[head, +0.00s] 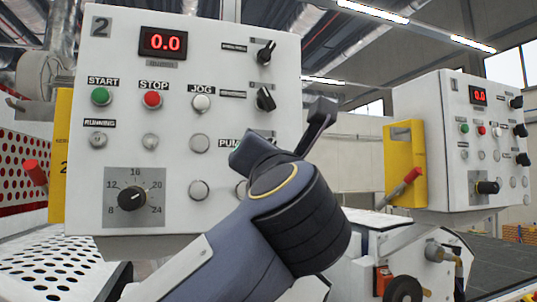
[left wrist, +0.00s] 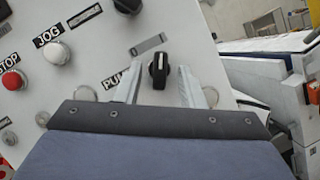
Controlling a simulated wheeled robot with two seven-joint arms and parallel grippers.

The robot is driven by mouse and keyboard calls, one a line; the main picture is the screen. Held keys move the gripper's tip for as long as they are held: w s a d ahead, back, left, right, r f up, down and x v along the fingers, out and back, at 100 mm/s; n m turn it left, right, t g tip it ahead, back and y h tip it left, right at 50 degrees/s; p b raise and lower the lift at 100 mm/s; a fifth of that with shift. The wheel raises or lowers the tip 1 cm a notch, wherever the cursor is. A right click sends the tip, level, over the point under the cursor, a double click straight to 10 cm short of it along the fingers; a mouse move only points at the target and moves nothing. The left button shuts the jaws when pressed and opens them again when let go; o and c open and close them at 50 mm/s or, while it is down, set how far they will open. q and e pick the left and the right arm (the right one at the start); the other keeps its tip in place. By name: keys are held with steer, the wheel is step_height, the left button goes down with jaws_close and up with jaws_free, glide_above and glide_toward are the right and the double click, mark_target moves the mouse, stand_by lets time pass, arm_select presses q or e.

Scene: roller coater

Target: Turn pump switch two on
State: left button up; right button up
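The pump switch (left wrist: 158,68) is a black rotary knob beside a partly covered label starting "PU" in the left wrist view. Its pointer looks about upright in that view. It is on the white control panel marked 2 (head: 180,55). My left gripper (left wrist: 160,76) is open, with one pale finger on each side of the knob. Gaps show between knob and fingers, and I cannot tell whether the fingertips touch the panel. In the head view my left arm and wrist hide the knob and most of the "PUMP" label (head: 229,143). My right gripper is not in view.
Close by on panel 2 are two black selector knobs (head: 265,98), a jog button (head: 201,103), a red stop button (head: 152,99), a green start button (head: 101,96) and a dial (head: 132,199). A second panel (head: 425,110) with a yellow side stands to the right.

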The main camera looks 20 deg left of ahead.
arm_select(q)
steer(key=b+v, duration=0.2)
steer(key=v, duration=0.6)
steer(key=shift+b, duration=0.3)
steer(key=shift+w, duration=0.1)
